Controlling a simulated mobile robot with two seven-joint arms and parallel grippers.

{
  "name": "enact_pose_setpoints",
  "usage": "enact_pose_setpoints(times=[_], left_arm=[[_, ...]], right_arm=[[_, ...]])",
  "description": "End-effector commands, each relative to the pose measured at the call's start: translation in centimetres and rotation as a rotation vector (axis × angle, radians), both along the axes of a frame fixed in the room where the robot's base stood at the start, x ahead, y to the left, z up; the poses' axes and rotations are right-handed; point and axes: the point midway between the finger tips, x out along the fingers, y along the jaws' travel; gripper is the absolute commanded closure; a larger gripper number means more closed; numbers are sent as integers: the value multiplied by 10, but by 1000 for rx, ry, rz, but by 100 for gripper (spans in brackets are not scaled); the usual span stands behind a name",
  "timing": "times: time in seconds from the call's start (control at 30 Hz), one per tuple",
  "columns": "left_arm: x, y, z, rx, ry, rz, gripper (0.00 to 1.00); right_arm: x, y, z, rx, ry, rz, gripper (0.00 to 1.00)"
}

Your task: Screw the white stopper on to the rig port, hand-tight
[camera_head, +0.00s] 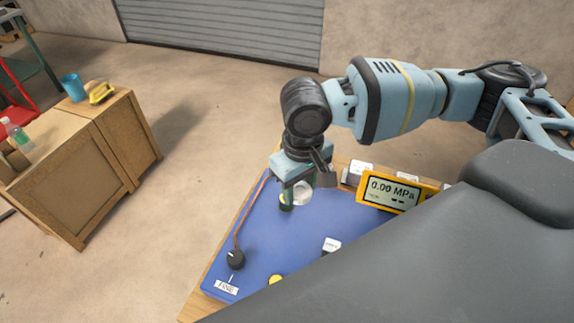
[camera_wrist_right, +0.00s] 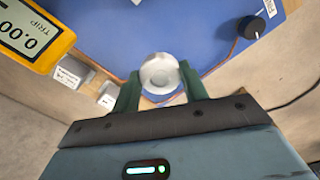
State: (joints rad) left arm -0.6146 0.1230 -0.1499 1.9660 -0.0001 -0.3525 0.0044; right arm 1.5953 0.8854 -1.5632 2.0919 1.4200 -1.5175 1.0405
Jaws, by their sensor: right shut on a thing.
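The white stopper (camera_wrist_right: 160,73) is a round, pale cap between the green fingers of my right gripper (camera_wrist_right: 160,84) in the right wrist view. My right gripper (camera_head: 305,188) is shut on it, pointing down over the far part of the blue rig panel. The stopper also shows as a white disc between the fingers in the head view (camera_head: 302,193). The rig port is not clearly seen; the fingers and stopper cover that spot, so I cannot tell whether the stopper touches it. My left gripper is out of view.
The blue panel (camera_head: 253,251) carries a black knob (camera_head: 236,260), a yellow button (camera_head: 276,281) and a copper-coloured line. A yellow gauge (camera_head: 392,192) reading 0.00 MPa stands right of the gripper. A wooden cabinet (camera_head: 75,185) with a blue cup (camera_head: 73,88) stands left across open floor.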

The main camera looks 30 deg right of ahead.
Motion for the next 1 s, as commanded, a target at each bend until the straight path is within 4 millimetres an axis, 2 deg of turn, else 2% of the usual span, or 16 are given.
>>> enact_pose_setpoints(times=[1.0], left_arm=[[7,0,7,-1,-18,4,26]], right_arm=[[31,1,0,-6,-4,1550,100]])
